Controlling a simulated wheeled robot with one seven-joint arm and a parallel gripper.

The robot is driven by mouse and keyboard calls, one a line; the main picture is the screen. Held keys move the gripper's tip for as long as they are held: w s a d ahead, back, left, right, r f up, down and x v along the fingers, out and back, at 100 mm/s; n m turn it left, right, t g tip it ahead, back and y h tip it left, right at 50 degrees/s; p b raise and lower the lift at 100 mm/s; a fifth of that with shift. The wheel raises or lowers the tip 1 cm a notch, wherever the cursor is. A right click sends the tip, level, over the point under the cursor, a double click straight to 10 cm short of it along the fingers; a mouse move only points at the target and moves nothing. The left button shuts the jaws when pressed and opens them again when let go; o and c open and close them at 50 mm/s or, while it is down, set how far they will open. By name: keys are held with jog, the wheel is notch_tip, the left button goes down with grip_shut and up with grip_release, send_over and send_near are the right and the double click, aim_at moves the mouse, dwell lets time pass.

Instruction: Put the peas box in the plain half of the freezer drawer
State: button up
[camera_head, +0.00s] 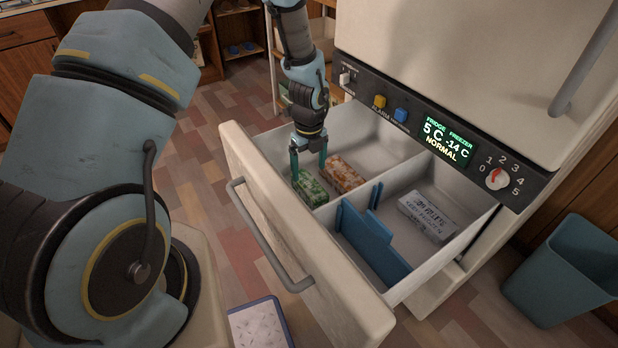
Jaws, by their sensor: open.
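The freezer drawer (270,218) is pulled open, and a white wall (387,176) splits it into two halves. A green patterned box (311,190), which looks like the peas box, lies in the left half near the drawer front. An orange-brown box (344,174) lies beside it in the same half. The right half holds an upright blue divider (372,243) and a pale grey printed box (427,215). My gripper (308,163) points down with its green fingers apart, just above and behind the green box. It holds nothing. Whether a finger touches the box, I cannot tell.
The drawer handle (268,240) runs along the front panel. The fridge control panel (440,138) and the upper door with its handle (590,60) overhang the drawer's back. A blue bin (568,275) stands at right. The left half has bare floor towards the back.

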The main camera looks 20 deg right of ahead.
aim_at(308, 183)
notch_tip(308, 183, up, 7)
dwell(0.3)
jog(key=shift+f, duration=0.1)
jog(key=w+a+r+n+p, duration=0.3)
jog(key=a+r+n+p, duration=0.2)
jog(key=a+r+n, duration=1)
jog(key=s+a+r+n+p, duration=0.2)
jog(key=a+r+n, duration=0.4)
jog(key=n, duration=0.3)
jog(key=s+a+r+n+t+p, duration=0.1)
jog(key=s+a+r+n+p, duration=0.1)
jog(key=s+a+r+n, duration=0.3)
jog(key=a+r+n, duration=0.1)
jog(key=a+n, duration=0.2)
jog(key=a, duration=0.1)
jog(key=shift+a+n+t+p, duration=0.2)
jog(key=shift+n+t+p, duration=0.1)
jog(key=shift+n, duration=0.1)
